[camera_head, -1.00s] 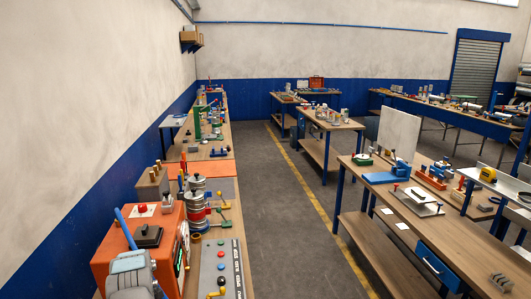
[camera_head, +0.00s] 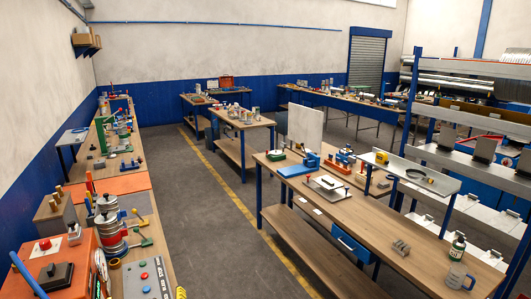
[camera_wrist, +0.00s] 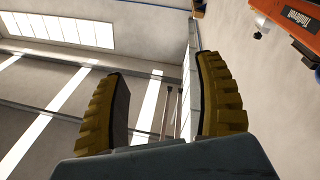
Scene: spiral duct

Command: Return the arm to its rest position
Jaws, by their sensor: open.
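My gripper (camera_wrist: 160,66) shows in the wrist view with its two yellow-ribbed fingers wide apart. Nothing is held between them. Behind the fingers are a pale wall, a ceiling and bright window panels. I cannot clearly make out my arm or gripper in the head view. The rest position itself is not marked in either view.
An orange machine (camera_head: 68,259) stands at the lower left of the head view, beside stacked metal cylinders (camera_head: 108,229). An orange labelled body (camera_wrist: 288,22) is at the wrist view's upper right. A wooden workbench (camera_head: 345,218) stands at right. The aisle floor (camera_head: 196,205) is clear.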

